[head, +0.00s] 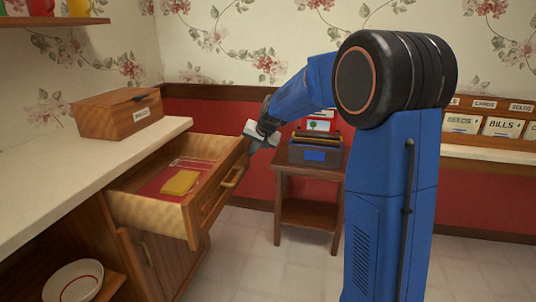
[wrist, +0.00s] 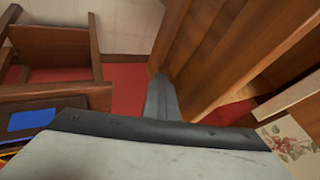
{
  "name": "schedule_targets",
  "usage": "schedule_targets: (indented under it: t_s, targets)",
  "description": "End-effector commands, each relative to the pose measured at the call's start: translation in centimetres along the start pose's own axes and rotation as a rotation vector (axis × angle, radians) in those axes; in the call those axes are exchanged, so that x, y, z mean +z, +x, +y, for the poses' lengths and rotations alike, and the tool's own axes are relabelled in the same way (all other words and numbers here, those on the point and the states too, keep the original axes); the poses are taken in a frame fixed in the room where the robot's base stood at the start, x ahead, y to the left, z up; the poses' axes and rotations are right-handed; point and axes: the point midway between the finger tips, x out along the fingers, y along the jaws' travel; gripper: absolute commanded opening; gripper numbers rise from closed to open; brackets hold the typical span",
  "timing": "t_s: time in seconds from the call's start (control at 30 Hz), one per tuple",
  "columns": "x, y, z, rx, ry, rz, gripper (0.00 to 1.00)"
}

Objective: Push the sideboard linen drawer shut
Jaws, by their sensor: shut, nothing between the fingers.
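The sideboard linen drawer (head: 206,200) stands pulled out below the pale countertop in the head view. Its wooden front has a bar handle (head: 233,176). Inside, on a red lining, lies a folded yellow cloth (head: 180,183). My gripper (head: 254,143) is at the far end of the drawer front, near its top edge. In the wrist view my gripper (wrist: 159,88) is shut and empty, with the wooden drawer front (wrist: 215,45) close on its right. I cannot tell whether the fingertips touch it.
A small wooden side table (head: 306,212) with a dark box (head: 315,154) on it stands right of the drawer. A wooden box (head: 120,112) sits on the countertop (head: 60,185). A bowl (head: 73,284) rests on a low shelf. The floor before the drawer is clear.

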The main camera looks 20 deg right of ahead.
Motion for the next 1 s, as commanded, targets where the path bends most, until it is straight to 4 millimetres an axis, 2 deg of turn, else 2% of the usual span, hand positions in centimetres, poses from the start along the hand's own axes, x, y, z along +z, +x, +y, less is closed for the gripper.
schedule_targets:
  t_s: [0.03,0.1,0.6,0.8,1.0]
  targets:
    - [0.1,0.9,-1.5,-0.002,-0.005,-0.003,0.00]
    - [0.1,1.8,-3.2,-0.002,-0.005,-0.002,0.00]
    - [0.1,8.3,-15.4,-0.001,-0.002,-0.002,0.00]
    - [0.1,10.3,-19.3,-0.002,-0.002,0.000,0.00]
    - [0.0,11.7,-21.9,-0.001,0.000,0.000,0.00]
